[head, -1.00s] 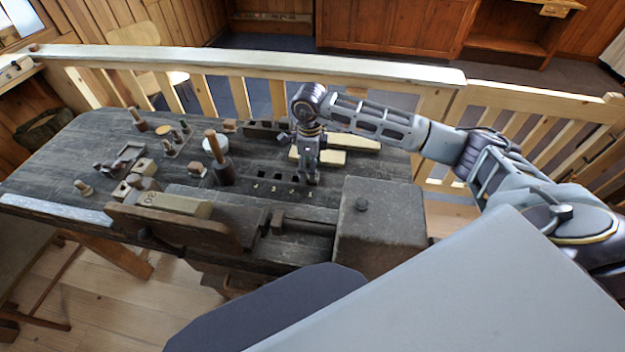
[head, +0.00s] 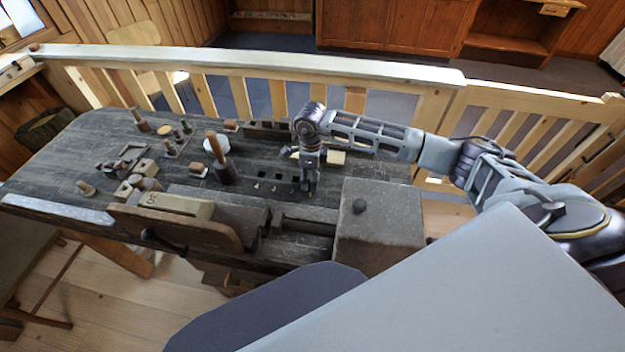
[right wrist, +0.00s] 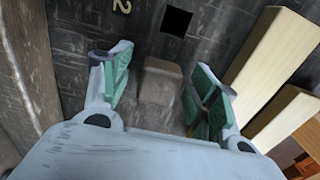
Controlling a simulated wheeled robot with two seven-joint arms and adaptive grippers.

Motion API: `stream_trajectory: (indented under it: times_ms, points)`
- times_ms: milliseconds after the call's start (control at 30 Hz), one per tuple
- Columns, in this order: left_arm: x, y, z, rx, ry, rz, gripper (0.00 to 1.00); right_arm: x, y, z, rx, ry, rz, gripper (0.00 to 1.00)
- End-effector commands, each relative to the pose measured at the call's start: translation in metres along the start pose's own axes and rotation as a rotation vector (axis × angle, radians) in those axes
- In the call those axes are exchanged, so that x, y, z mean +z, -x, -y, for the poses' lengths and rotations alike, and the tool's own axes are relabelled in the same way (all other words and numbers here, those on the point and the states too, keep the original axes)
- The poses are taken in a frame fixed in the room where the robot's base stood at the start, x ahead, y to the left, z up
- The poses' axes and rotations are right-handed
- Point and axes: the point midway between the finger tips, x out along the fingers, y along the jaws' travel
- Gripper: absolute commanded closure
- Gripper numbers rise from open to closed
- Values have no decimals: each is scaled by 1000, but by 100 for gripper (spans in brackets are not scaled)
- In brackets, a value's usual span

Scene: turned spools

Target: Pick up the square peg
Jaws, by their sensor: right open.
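The square peg (right wrist: 160,82) shows in the right wrist view as a brown block with a square top, standing on the dark bench between my right fingers. My right gripper (right wrist: 163,85) is open around it, with a green-padded finger on each side. A gap shows on the left of the peg; the right finger is closer to it. In the head view my right gripper (head: 310,188) points down at the bench beside the row of square holes, and it hides the peg there. My left gripper is not in view.
A dark square hole (right wrist: 176,21) lies just beyond the peg, near a painted 2. Pale wooden blocks (right wrist: 268,48) stand close to the right finger. On the bench (head: 75,150) are a mallet (head: 221,165), a vise with a pale block (head: 172,204) and several small turned pieces.

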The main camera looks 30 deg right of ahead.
Motion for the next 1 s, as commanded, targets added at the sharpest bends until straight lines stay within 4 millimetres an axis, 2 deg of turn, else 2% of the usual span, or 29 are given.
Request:
stream_trajectory:
  times_ms: [233, 600, 1000]
  points:
    - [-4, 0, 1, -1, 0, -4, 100, 0, 0, 0, 0, 0, 0, 39]
    - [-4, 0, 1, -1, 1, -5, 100, 0, 0, 0, 0, 0, 0, 87]
    - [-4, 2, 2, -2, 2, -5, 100, 0, 4, 0, -1, 0, 0, 88]
